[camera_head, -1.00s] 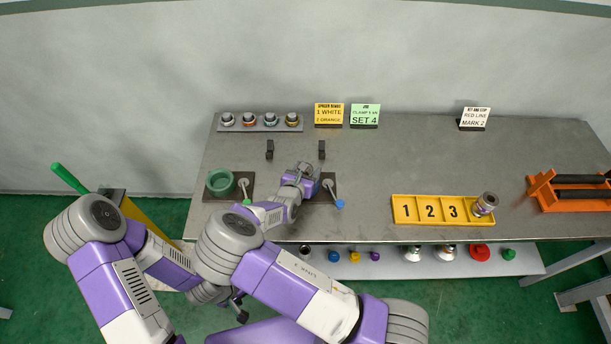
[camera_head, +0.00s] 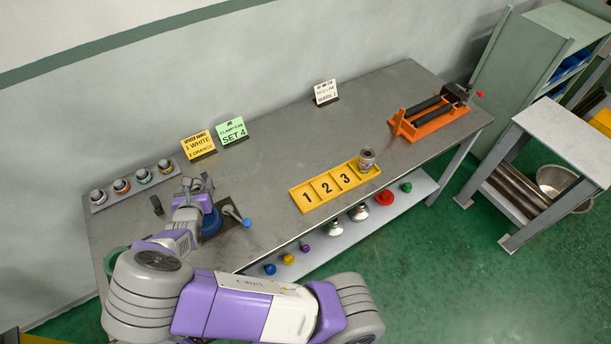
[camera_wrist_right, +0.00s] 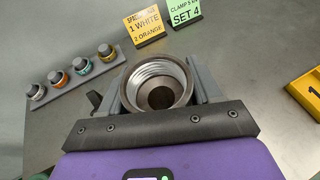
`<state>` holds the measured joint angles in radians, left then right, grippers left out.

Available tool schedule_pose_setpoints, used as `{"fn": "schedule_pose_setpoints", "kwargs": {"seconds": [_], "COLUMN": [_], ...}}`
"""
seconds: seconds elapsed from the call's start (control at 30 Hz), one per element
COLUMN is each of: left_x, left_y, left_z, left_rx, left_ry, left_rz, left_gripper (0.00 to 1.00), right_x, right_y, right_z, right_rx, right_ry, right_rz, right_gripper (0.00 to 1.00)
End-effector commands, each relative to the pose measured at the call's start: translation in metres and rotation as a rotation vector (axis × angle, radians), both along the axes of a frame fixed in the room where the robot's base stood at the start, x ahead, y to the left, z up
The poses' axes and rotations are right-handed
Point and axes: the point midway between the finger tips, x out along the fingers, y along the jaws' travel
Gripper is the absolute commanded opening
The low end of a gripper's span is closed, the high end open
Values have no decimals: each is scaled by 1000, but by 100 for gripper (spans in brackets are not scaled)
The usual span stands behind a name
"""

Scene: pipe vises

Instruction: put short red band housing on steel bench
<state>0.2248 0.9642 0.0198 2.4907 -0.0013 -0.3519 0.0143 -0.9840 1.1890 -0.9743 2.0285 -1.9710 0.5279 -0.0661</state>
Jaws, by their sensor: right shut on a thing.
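My right gripper (camera_head: 195,186) is over the back left part of the grey steel bench (camera_head: 285,135), just behind the blue vise (camera_head: 211,222). In the right wrist view its fingers (camera_wrist_right: 160,88) are shut on a round grey metal housing (camera_wrist_right: 158,72), one finger on each side. The housing's open, threaded end faces the camera. Its outer side is mostly hidden, so I cannot see a red band or judge its length. I cannot tell whether it touches the bench. My left gripper is not in view.
A rack of several banded fittings (camera_head: 133,187) and two sign cards (camera_head: 231,132) stand at the back left. A yellow numbered tray (camera_head: 319,194) with a housing (camera_head: 367,159) at its right end lies near the front edge. An orange stand (camera_head: 430,122) is at right. The bench middle is clear.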

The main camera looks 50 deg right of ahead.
Motion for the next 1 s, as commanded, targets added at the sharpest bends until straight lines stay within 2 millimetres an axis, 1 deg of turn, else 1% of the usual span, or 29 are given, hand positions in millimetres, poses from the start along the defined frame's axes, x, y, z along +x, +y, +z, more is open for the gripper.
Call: {"fn": "schedule_pose_setpoints", "kwargs": {"seconds": [0.03,0.07,0.17,0.2,0.23,0.27,0.3,0.37,0.4,0.5,0.6,0.7,0.77,0.83,1.0], "left_x": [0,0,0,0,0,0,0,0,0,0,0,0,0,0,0], "left_y": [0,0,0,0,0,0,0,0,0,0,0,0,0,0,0], "left_z": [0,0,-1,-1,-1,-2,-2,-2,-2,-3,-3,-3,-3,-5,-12], "left_rx": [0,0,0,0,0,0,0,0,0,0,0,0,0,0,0], "left_ry": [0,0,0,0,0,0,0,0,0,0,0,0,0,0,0], "left_rz": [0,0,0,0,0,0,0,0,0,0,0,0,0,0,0], "left_gripper": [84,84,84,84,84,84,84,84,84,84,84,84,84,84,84], "right_x": [0,0,-4,-7,-10,-14,-19,-28,-34,-50,-64,-74,-77,-80,-80], "right_y": [-19,-31,-77,-97,-113,-129,-149,-178,-196,-233,-261,-278,-284,-287,-288], "right_z": [0,-1,-4,-6,-6,-7,-7,-8,-8,-8,-7,-6,-7,-14,-47], "right_rx": [5,7,16,19,19,19,18,17,16,10,2,-4,-7,-10,-11], "right_ry": [-3,-3,-2,-1,-1,-2,-2,-3,-3,-5,-5,-4,-4,-2,0], "right_rz": [-38,-62,-154,-195,-227,-258,-301,-360,-397,-478,-537,-575,-588,-596,-596], "right_gripper": [14,14,14,14,14,14,14,14,14,14,14,14,14,14,14]}}
